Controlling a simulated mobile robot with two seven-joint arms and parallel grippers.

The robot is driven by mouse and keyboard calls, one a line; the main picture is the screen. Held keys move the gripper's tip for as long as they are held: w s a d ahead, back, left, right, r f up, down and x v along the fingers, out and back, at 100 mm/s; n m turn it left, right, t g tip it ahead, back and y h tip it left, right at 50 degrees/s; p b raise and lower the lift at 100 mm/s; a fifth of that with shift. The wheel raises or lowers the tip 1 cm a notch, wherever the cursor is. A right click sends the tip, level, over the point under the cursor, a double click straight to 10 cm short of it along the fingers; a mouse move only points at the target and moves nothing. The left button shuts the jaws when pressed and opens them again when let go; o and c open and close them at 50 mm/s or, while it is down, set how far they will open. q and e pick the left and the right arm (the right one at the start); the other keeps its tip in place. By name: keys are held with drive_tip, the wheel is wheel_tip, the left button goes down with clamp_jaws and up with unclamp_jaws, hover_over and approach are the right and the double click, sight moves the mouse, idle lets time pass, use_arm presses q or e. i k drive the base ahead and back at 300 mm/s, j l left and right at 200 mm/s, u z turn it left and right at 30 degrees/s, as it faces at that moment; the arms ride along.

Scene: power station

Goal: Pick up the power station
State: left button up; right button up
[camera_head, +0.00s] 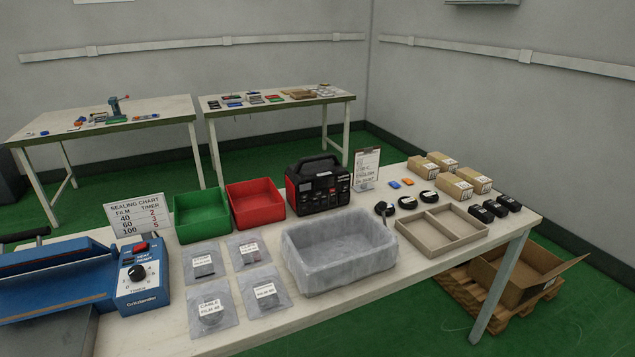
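The power station (319,191) is a black box with red side trim, a top carry handle and a front panel of sockets and controls. It stands upright toward the back edge of the near white table (355,299), right of a red bin. Its handle is unobstructed from above. Neither of my grippers shows in the head view.
A red bin (256,203), green bin (202,214) and blue heat sealer (88,276) stand to its left. A grey lined tray (340,258) sits in front. A sign (366,167), divided wooden tray (441,230), black coils and cardboard boxes (454,186) are to its right.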

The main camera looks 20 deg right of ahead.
sight(316, 184)
drive_tip(key=l+u, duration=0.15)
drive_tip(key=l, duration=0.35)
drive_tip(key=l+u, duration=0.15)
drive_tip(key=l, duration=0.35)
drive_tip(key=k+l+u, duration=0.2)
drive_tip(key=l, duration=0.3)
drive_tip(key=l+u, duration=0.15)
drive_tip(key=l, duration=0.35)
drive_tip(key=k+l+u, duration=0.15)
drive_tip(key=l, duration=0.35)
drive_tip(key=i, duration=0.05)
